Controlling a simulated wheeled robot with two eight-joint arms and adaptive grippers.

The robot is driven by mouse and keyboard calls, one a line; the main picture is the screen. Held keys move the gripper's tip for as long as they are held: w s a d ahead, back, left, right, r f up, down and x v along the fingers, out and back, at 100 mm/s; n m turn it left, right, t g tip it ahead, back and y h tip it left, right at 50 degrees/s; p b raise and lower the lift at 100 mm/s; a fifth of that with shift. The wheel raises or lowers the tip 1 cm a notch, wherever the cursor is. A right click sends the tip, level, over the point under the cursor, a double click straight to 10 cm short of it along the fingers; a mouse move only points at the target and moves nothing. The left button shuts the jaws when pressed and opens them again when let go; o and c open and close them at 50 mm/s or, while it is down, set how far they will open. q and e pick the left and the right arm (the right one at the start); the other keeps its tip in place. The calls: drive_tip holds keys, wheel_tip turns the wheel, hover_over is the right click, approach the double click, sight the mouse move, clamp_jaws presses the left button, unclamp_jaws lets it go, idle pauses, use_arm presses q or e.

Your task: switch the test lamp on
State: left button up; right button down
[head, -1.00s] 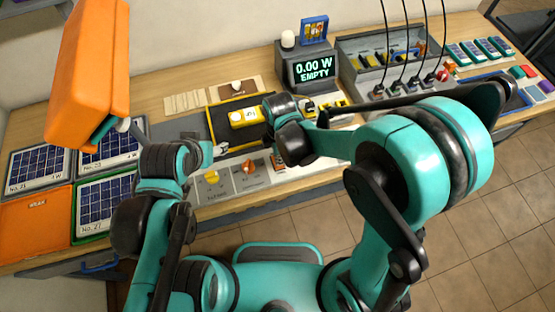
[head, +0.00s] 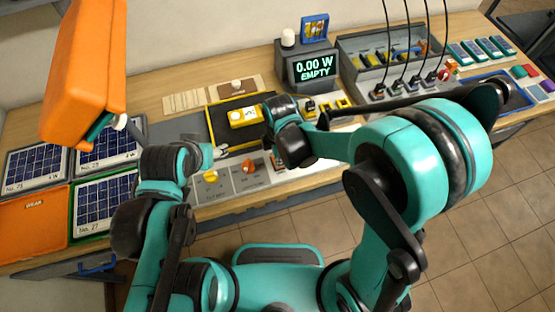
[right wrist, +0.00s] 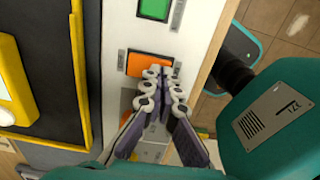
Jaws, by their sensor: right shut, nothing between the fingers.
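My right gripper (right wrist: 165,82) is shut and empty, with its fingertips at the edge of an orange square switch (right wrist: 146,64) on the pale control panel. I cannot tell whether they touch it. A large orange housing (head: 85,65), perhaps the lamp, hangs at the upper left; no glow shows. My left gripper (head: 219,151) seems to show only as small pale tips near the panel's left end; its opening is unclear.
A green square (right wrist: 155,9) lies beyond the orange switch. Behind is a yellow-edged black mat with a yellow case (head: 243,116). The meter (head: 314,68) reads 0.00 W, EMPTY. Solar panels (head: 103,200) lie left.

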drive_tip(key=shift+f, duration=0.2)
drive_tip(key=shift+r+p, duration=2.55)
drive_tip(key=shift+r, duration=1.05)
drive_tip(key=shift+d+m+b, duration=0.3)
drive_tip(key=s+d+r+m+t+b, duration=0.2)
drive_tip(key=d+m+t+b, duration=0.1)
drive_tip(key=d+m, duration=0.5)
drive_tip(key=s+d+r+m+t+b, duration=0.2)
drive_tip(key=d+m+b, duration=0.4)
drive_tip(key=d+m, duration=0.3)
drive_tip(key=s+m+t, duration=0.1)
drive_tip(key=m+t, duration=0.1)
drive_tip(key=m, duration=0.2)
drive_tip(key=shift+r, duration=0.15)
